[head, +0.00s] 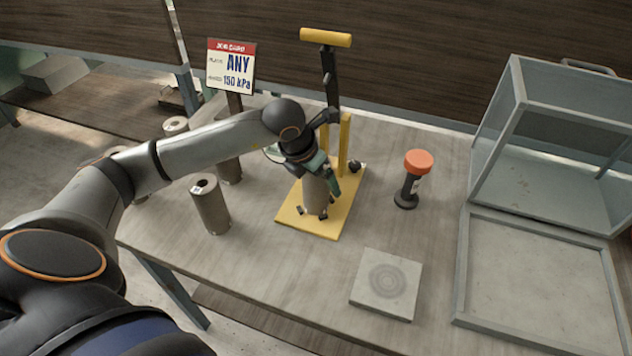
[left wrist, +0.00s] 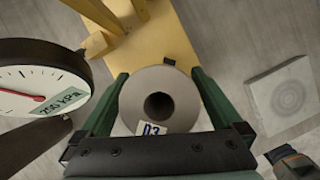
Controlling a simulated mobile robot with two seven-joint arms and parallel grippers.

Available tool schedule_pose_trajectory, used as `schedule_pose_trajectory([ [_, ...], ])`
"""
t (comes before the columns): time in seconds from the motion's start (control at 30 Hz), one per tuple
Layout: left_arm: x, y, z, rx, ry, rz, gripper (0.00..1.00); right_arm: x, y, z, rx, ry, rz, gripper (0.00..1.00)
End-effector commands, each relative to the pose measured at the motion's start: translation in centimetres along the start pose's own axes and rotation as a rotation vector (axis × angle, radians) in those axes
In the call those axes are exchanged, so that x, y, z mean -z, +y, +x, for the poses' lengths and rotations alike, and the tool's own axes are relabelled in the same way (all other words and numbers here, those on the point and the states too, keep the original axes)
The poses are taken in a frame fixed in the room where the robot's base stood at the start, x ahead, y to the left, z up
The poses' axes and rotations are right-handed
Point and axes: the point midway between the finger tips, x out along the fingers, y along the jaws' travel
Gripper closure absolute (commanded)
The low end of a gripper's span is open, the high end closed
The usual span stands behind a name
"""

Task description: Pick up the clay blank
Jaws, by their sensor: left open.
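The clay blank (head: 316,194) is a grey-brown upright cylinder standing on the yellow press base (head: 293,218). In the left wrist view, the blank (left wrist: 147,100) shows its round top with a dark centre hole and a small tag, perhaps "03". My left gripper (head: 322,172) is over it, pointing down. Its green fingers stand either side of the blank in the left wrist view, open, with small gaps visible. My left arm and gripper partly hide the press and the blank's upper part in the head view. My right gripper is not in view.
A similar cylinder (head: 210,207) stands left of the press, with others behind. A dial gauge (left wrist: 38,80) is close to the left gripper. An orange-topped tool (head: 412,178), square tile (head: 387,284) and glass-sided case (head: 550,150) are to the right.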

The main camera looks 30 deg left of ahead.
Motion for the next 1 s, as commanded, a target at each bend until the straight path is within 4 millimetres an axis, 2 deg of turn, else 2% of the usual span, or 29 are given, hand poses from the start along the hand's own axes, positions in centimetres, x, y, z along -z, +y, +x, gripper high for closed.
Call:
schedule_pose_trajectory([
  [0.1, 0.07, -0.08, 0.95, 0.001, 0.002, 0.001, 0.0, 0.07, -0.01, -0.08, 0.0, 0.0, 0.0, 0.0],
  [0.33, 0.06, -0.04, 1.06, 0.001, 0.001, 0.002, 0.0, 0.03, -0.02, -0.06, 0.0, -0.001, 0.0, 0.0],
  [1.0, 0.02, -0.04, 0.99, 0.001, 0.0, 0.001, 0.75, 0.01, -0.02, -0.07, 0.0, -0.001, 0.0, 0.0],
])
